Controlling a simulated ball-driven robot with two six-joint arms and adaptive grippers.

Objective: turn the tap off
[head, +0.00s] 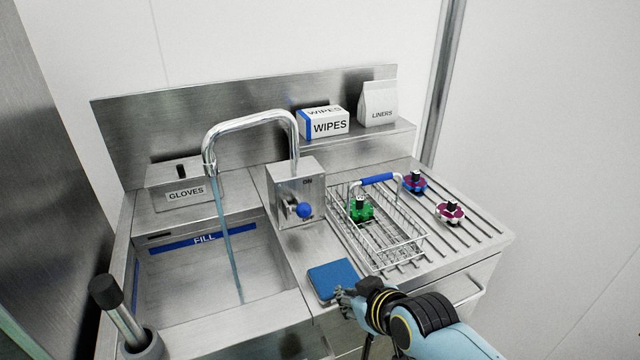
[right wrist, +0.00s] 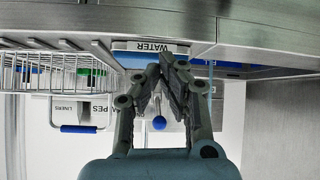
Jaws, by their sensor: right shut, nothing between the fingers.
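The chrome tap (head: 250,122) arches over the sink (head: 170,282), and a stream of water (head: 226,235) runs from its spout into the basin. A steel control box (head: 286,180) at the tap's foot carries a lever with a blue ball knob (head: 304,210). ON is legible above the lever; the lower label is partly hidden by the knob. My right gripper (head: 343,298) is near the counter's front edge, beside the blue pad, apart from the knob. In the right wrist view its fingertips (right wrist: 166,60) meet, empty, and the blue knob (right wrist: 159,123) shows between the fingers. My left gripper is not in view.
A wire basket (head: 400,255) holding a green-handled part (head: 361,209) stands right of the control box. A blue pad (head: 333,279) lies in front. Blue (head: 415,182) and magenta (head: 451,212) parts lie on the ribbed drainboard. A black-capped rod (head: 107,292) stands at left.

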